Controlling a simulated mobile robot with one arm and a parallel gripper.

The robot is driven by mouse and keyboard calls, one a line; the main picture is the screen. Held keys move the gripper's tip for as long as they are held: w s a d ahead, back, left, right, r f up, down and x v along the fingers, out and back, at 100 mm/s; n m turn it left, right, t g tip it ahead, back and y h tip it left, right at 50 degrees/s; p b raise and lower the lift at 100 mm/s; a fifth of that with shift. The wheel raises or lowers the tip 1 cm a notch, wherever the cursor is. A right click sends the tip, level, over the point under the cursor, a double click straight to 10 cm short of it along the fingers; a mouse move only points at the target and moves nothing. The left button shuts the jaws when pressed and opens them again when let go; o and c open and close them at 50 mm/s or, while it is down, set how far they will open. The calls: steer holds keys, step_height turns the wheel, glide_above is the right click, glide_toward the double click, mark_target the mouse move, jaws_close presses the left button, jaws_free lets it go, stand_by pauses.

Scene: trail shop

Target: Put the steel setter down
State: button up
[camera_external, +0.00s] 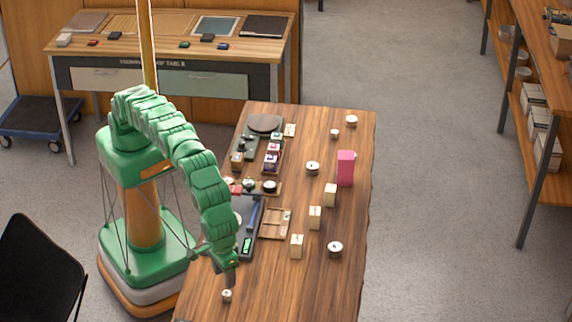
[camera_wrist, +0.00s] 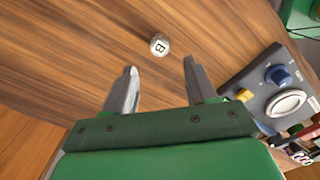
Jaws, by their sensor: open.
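A small round piece with a pale top marked "B" and a greyish side (camera_wrist: 160,45) stands on the wooden table in the wrist view. It looks like the steel setter, but I cannot be sure. In the external view it is the small piece (camera_external: 227,296) near the table's near end. My gripper (camera_wrist: 160,68) is open, with nothing between its fingers. The piece lies just beyond the fingertips, apart from them. In the external view my gripper (camera_external: 231,276) points down, just above and behind the piece.
A dark device with knobs and a round pale dial (camera_wrist: 288,103) is right of my fingers. Cream blocks (camera_external: 297,246), a pink box (camera_external: 346,168) and white round pieces (camera_external: 335,248) stand farther along the table (camera_external: 290,291). Bare wood surrounds the marked piece.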

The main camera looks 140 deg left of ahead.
steer(key=s+a+r+m, duration=0.2)
steer(key=s+r, duration=0.4)
steer(key=r, duration=0.1)
steer(key=s+a+r+m, duration=0.2)
steer(key=s+r+m, duration=0.1)
steer(key=s+r, duration=0.4)
steer(key=s+a+r+m, duration=0.15)
steer(key=s+r, duration=0.25)
steer(key=s, duration=0.4)
steer(key=s+a+r+m, duration=0.1)
steer(key=s+r+m, duration=0.25)
steer(key=s, duration=0.45)
steer(key=s+a+f+m+g, duration=0.1)
steer(key=s+m, duration=0.3)
steer(key=s, duration=1.4)
steer(key=s+a+f+m, duration=0.2)
steer(key=s+f+m, duration=0.1)
steer(key=s, duration=1.5)
steer(key=shift+a+m+g, duration=0.15)
steer(key=shift+m+g, duration=0.25)
steer(key=shift+m, duration=0.2)
steer(key=shift+o, duration=0.4)
steer(key=shift+s, duration=0.1)
